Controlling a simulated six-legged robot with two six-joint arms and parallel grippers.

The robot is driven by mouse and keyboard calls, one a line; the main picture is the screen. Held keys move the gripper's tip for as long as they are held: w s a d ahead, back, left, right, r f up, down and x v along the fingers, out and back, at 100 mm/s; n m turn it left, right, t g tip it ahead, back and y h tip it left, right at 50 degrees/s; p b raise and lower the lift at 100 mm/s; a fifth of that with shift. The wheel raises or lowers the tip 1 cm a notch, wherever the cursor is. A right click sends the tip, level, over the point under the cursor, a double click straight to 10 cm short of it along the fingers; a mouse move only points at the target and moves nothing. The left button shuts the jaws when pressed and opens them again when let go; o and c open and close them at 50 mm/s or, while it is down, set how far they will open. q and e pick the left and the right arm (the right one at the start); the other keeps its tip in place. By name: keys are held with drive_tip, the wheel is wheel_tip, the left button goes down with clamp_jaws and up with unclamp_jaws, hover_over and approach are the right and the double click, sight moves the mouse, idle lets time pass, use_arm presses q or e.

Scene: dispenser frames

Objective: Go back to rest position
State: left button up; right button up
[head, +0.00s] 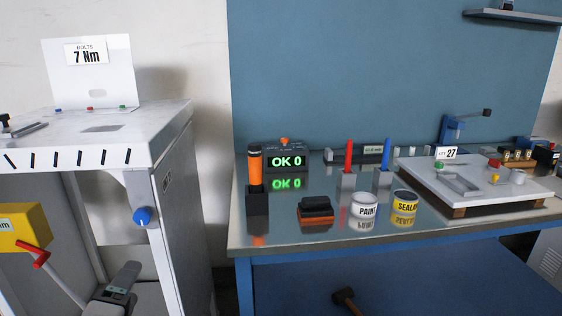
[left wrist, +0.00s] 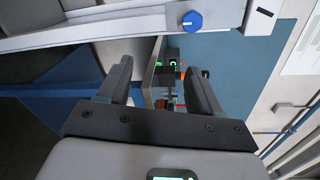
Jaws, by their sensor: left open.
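My left gripper (head: 128,272) shows at the lower left of the head view, in front of the white stand's open lower part. In the left wrist view its two dark fingers (left wrist: 160,82) are spread wide apart. Nothing is between the fingertips; the bench things seen through the gap are farther away. No held object shows. My right gripper is in neither view.
A white stand (head: 175,155) with a blue knob (head: 142,215) and a yellow box (head: 22,230) with a red handle is at left. The metal-topped bench (head: 330,236) at right carries an OK 0 display (head: 286,160), cans and tools. A gap separates them.

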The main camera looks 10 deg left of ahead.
use_arm(q)
drive_tip(key=w+d+f+g+h, duration=0.15)
drive_tip(key=d+f+g, duration=0.25)
drive_tip(key=f, duration=0.9)
drive_tip(key=d+f+g+h, duration=0.2)
drive_tip(key=d+f+g, duration=0.15)
drive_tip(key=f, duration=1.05)
drive_tip(key=s+d+f+n+g+h, duration=0.2)
drive_tip(key=s+d+f+n+g, duration=0.3)
drive_tip(key=s+f, duration=0.35)
drive_tip(key=s+d+f+n+g+h, duration=0.2)
drive_tip(key=s+d+f+n+g, duration=0.1)
drive_tip(key=s+d+f+n, duration=0.45)
wheel_tip(320, 180, up, 12)
drive_tip(key=a+n+p, duration=0.1)
drive_tip(key=n+p, duration=0.7)
drive_tip(key=p, duration=0.5)
drive_tip(key=shift+s+a, duration=0.2)
drive_tip(key=shift+s, duration=0.05)
